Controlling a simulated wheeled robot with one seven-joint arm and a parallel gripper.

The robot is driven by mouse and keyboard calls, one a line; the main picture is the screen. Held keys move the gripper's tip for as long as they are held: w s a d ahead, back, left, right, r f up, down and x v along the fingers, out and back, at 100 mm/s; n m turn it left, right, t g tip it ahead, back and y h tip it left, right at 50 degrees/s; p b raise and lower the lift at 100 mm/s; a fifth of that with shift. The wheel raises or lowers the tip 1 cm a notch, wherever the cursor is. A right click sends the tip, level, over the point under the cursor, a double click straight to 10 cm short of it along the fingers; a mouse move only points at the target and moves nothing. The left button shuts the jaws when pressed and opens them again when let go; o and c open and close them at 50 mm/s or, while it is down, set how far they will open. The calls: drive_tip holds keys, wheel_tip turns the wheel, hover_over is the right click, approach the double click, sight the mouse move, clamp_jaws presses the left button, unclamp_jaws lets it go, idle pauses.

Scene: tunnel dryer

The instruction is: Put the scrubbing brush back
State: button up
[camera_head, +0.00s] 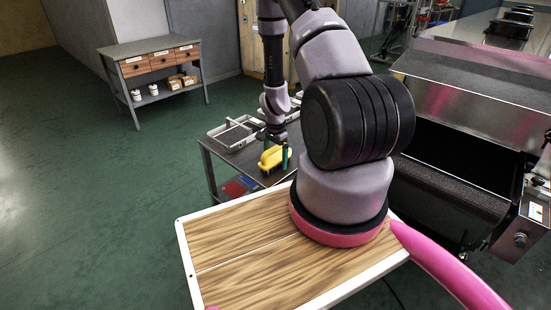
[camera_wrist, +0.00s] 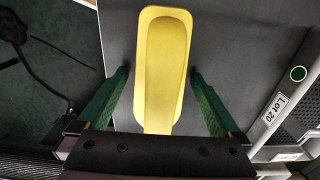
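The scrubbing brush is a yellow oblong block (camera_head: 270,158) near the front edge of the small grey table (camera_head: 243,160). In the wrist view the yellow brush (camera_wrist: 162,60) points lengthwise away from my gripper, and its bristles are hidden. My gripper (camera_head: 276,152) is pointed down at the brush. In the wrist view its green fingers (camera_wrist: 159,76) stand open on either side of the brush, with a gap visible on both sides. Its near end is partly hidden by the gripper body.
A grey divided tray (camera_head: 235,132) lies on the table left of the brush. A tray labelled Lot 20 (camera_wrist: 277,108) is close on the right in the wrist view. A drawer bench (camera_head: 160,65) stands at the back left. The dryer (camera_head: 470,140) is at right.

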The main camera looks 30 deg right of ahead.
wheel_tip(320, 180, up, 13)
drive_tip(key=shift+f, duration=0.2)
drive_tip(key=s+a+r+n+t+y, duration=0.15)
drive_tip(key=a+r, duration=0.25)
drive_tip(key=r, duration=0.8)
drive_tip(key=s+a+r+n+t+y, duration=0.1)
drive_tip(key=a+r+n+t, duration=0.2)
drive_tip(key=r, duration=1)
drive_tip(key=s+a+r+n+t, duration=0.1)
drive_tip(key=s+a+r+n, duration=0.1)
drive_tip(key=s+r, duration=0.5)
drive_tip(key=s+a+r+n+t, duration=0.1)
drive_tip(key=s+a+r+n, duration=0.2)
drive_tip(key=s+r, duration=0.5)
drive_tip(key=shift+s+a+r+t, duration=0.3)
drive_tip(key=shift+s+a+t, duration=0.05)
drive_tip(key=shift+s, duration=0.65)
drive_tip(key=shift+h, duration=0.25)
